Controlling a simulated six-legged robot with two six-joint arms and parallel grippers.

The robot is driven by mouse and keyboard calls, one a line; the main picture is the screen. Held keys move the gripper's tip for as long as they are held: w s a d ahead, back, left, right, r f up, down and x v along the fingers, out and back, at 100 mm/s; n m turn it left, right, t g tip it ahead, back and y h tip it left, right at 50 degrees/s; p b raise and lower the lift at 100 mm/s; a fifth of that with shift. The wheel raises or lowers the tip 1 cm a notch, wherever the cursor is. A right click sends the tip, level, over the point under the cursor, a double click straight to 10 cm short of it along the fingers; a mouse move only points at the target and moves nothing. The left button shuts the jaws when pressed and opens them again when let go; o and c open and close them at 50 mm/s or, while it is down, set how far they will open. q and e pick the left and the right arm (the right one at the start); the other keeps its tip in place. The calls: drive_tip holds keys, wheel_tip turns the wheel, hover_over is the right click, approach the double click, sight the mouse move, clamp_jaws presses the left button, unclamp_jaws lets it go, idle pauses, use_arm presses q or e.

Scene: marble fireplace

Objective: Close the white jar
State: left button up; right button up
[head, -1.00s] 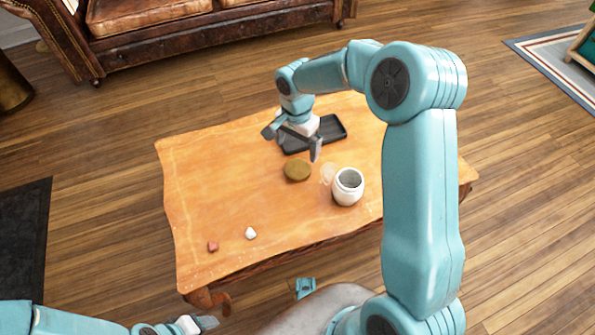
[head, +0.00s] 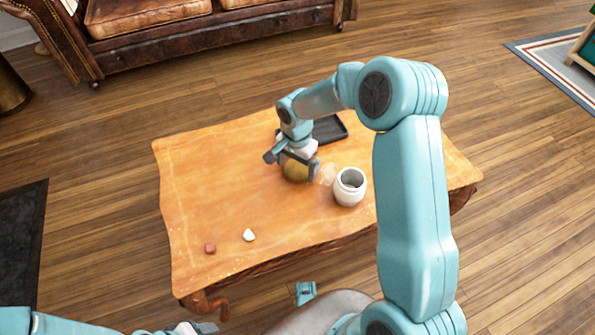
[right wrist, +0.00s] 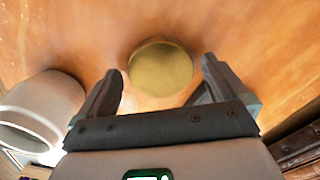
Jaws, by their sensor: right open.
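The white jar (head: 349,189) stands upright and open-topped on the wooden table, right of my right gripper. It also shows at the left of the right wrist view (right wrist: 45,102). A round, flat brownish-gold lid (head: 295,171) lies on the table left of the jar. In the right wrist view the lid (right wrist: 160,68) sits between and just beyond the fingertips. My right gripper (head: 291,162) is open, above the lid, partly hiding it in the head view. My left gripper (head: 195,328) is low at the bottom edge; its jaws are too unclear to judge.
The wooden table (head: 225,190) has clear room at the left. A black tray (head: 329,129) lies behind my right gripper. A small white object (head: 249,235) and a reddish one (head: 210,248) lie near the front edge. A faint pale round item (head: 328,174) is beside the jar.

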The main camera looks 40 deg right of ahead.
sight(296, 170)
drive_tip(key=shift+f, duration=0.5)
drive_tip(key=shift+r, duration=0.1)
drive_tip(key=c, duration=1)
wheel_tip(296, 170, up, 20)
drive_tip(key=p, duration=0.5)
drive_tip(key=shift+p, duration=0.35)
